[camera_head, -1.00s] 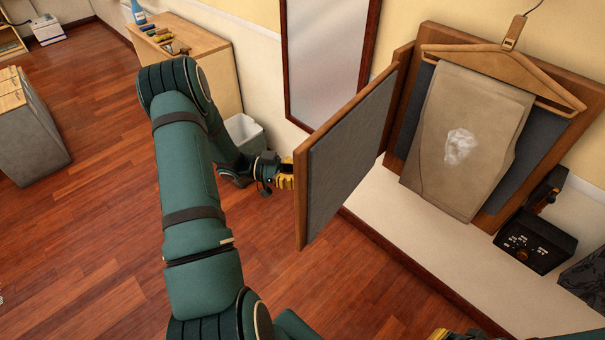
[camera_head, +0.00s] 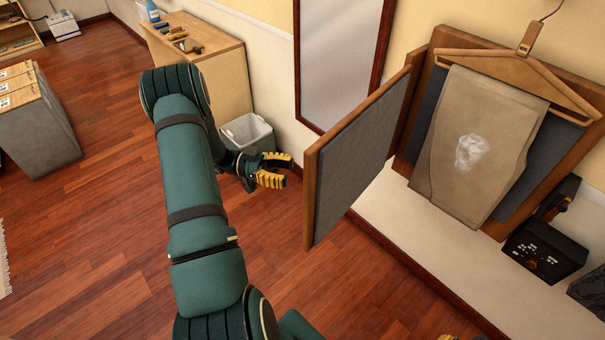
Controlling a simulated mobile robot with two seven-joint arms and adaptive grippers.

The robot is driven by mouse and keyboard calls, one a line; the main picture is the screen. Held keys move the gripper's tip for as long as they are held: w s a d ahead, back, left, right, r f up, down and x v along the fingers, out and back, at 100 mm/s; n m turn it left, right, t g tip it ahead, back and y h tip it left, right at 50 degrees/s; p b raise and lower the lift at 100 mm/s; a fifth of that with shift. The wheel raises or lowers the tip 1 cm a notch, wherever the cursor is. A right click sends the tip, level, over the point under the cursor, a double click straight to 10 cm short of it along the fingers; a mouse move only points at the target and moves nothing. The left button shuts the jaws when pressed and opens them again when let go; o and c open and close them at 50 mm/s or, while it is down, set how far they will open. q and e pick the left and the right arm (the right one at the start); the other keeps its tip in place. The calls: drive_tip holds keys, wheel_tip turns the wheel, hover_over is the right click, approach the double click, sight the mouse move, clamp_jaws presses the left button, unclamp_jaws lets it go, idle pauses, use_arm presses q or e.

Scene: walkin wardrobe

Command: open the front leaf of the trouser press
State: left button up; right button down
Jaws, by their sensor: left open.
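The trouser press (camera_head: 569,168) stands against the wall at the right. Its front leaf (camera_head: 352,160), a wood-framed grey padded panel, is swung wide open to the left. Tan trousers (camera_head: 462,165) with a pale crumpled patch hang on a wooden hanger (camera_head: 515,70) in front of the press's back board. My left gripper (camera_head: 285,170), with yellow-padded fingers, is open and empty. It is just left of the leaf's free edge, with a gap between them. Only a small yellow bit of what looks like my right gripper (camera_head: 448,337) shows at the bottom edge; its fingers are hidden.
A black control box (camera_head: 545,247) is below the press at the right. A white bin (camera_head: 247,132) stands behind my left gripper, beside a wooden cabinet (camera_head: 205,65). A tall mirror (camera_head: 340,60) hangs on the wall.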

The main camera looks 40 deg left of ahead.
use_arm(q)
drive_tip(key=shift+v, duration=2.55)
